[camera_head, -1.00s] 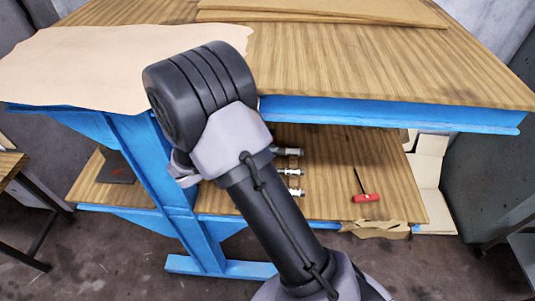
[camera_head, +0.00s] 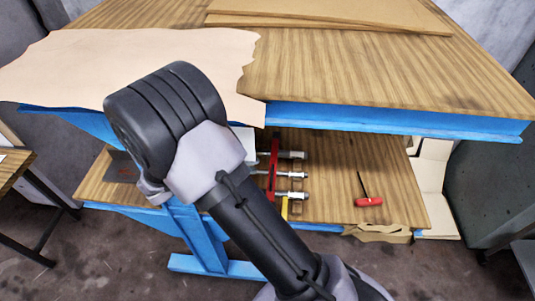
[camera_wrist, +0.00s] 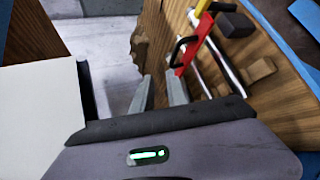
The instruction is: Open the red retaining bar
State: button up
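The red retaining bar (camera_head: 272,168) stands on the lower shelf of the blue bench, just right of my arm in the head view. It crosses metal rods (camera_head: 291,175) that stick out to the right. In the wrist view the red bar (camera_wrist: 194,44) shows at upper centre with a black handle (camera_wrist: 184,50) on its near side. My gripper (camera_wrist: 161,80) is open and empty, with its fingers apart from the bar and below-left of it in that view. The fingers are hidden in the head view.
A yellow piece (camera_head: 284,208) sits by the bar's lower end. A red-handled tool (camera_head: 368,201) lies on the shelf (camera_head: 335,165) to the right. The blue-edged tabletop (camera_head: 390,118) overhangs the shelf. A dark block (camera_wrist: 235,24) shows beyond the bar.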

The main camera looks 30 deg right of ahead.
jog(key=a, duration=0.5)
jog(key=shift+s, duration=0.3)
